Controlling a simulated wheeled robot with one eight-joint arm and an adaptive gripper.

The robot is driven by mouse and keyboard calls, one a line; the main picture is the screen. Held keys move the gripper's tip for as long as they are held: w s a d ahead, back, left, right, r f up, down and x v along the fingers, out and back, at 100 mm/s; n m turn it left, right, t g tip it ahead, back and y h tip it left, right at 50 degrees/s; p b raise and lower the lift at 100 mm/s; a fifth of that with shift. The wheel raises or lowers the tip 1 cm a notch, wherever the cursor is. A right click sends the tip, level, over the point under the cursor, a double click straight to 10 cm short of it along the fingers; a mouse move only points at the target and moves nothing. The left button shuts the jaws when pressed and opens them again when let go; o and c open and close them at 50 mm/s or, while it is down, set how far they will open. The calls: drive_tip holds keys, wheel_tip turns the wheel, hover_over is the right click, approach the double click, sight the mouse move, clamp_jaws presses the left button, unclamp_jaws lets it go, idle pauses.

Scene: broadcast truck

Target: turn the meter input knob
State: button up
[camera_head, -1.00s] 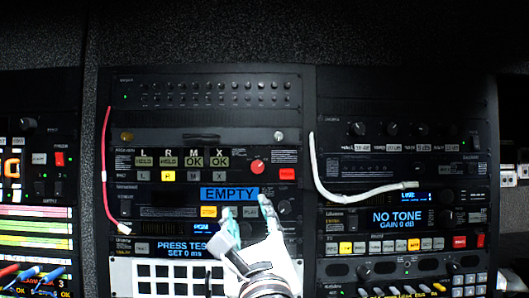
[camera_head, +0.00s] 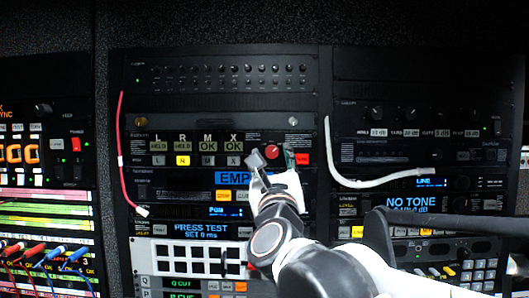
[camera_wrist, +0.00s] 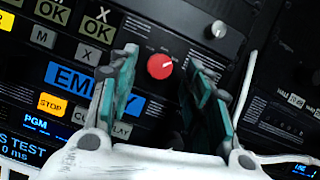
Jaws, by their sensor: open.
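A round red knob (camera_head: 271,152) with a white pointer line sits on the rack panel with the L, R, M, X indicators. Its printed label is too small to read, so I cannot confirm that it is the meter input knob. My gripper (camera_head: 272,160) is open and empty in front of this panel. In the wrist view the red knob (camera_wrist: 160,66) shows between the spread green fingers of my gripper (camera_wrist: 160,80), with space on both sides. I cannot tell how far the fingertips are from the panel.
A red square button (camera_head: 303,159) lies just right of the knob. A small silver knob (camera_wrist: 216,29) is above it. A white cable (camera_head: 380,183) hangs at the right and a red cable (camera_head: 121,150) at the left. The "EMPTY" display (camera_wrist: 98,90) is below.

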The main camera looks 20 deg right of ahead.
sight(272, 152)
drive_tip(key=shift+x, duration=1.35)
drive_tip(key=c, duration=1.1)
drive_tip(key=shift+o, duration=0.2)
drive_tip(key=shift+n, duration=0.4)
drive_tip(key=n+y, duration=0.1)
drive_tip(key=n, duration=0.1)
drive_tip(key=n+y+p, duration=0.1)
drive_tip(key=n, duration=0.1)
drive_tip(key=shift+d+n+y, duration=0.1)
drive_tip(key=shift+n+y, duration=0.3)
drive_tip(key=n+y, duration=0.1)
drive_tip(key=n, duration=0.2)
drive_tip(key=n+y+p, duration=0.1)
drive_tip(key=n, duration=0.2)
drive_tip(key=shift+r+g+y, duration=0.1)
drive_tip(key=shift+g+y, duration=0.2)
drive_tip(key=shift+g, duration=0.1)
drive_tip(key=shift+n, duration=0.4)
